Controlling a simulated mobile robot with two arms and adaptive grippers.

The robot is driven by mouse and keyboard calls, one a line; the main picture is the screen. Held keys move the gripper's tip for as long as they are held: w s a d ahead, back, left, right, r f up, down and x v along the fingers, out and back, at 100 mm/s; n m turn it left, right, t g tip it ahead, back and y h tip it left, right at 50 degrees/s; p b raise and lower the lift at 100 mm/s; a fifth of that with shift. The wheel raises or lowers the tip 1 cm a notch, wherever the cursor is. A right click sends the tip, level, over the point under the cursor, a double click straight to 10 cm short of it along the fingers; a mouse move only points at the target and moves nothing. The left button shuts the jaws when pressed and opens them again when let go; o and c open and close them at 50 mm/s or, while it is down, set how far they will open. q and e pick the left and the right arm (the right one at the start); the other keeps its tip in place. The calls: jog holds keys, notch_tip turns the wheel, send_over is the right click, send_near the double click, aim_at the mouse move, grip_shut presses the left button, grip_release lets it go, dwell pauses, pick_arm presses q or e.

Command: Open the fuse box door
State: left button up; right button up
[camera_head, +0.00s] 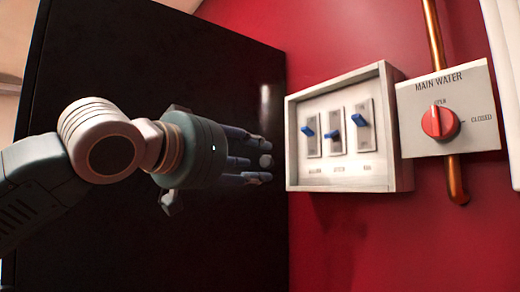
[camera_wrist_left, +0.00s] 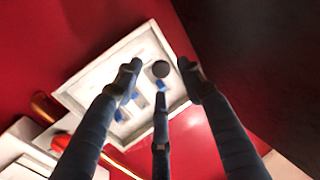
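The fuse box (camera_head: 340,185) is a white frame on the red wall, with three blue switches (camera_head: 335,133) visible inside. It also shows tilted in the left wrist view (camera_wrist_left: 85,84). I cannot make out a separate door panel. My right gripper is in neither view.
A large black panel (camera_head: 120,240) stands behind my left arm. Right of the fuse box are a main water plate (camera_head: 480,85) with a red dial (camera_head: 440,122) and a copper pipe (camera_head: 457,180). The red wall below the box is clear.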

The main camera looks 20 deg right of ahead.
pick_arm(q)
jog(key=shift+p+x, duration=0.35)
jog(key=shift+x, duration=0.6)
jog(key=shift+w+d, duration=0.1)
jog(key=shift+w, duration=0.1)
jog(key=shift+s, duration=0.1)
grip_shut()
jog(key=shift+f, duration=0.1)
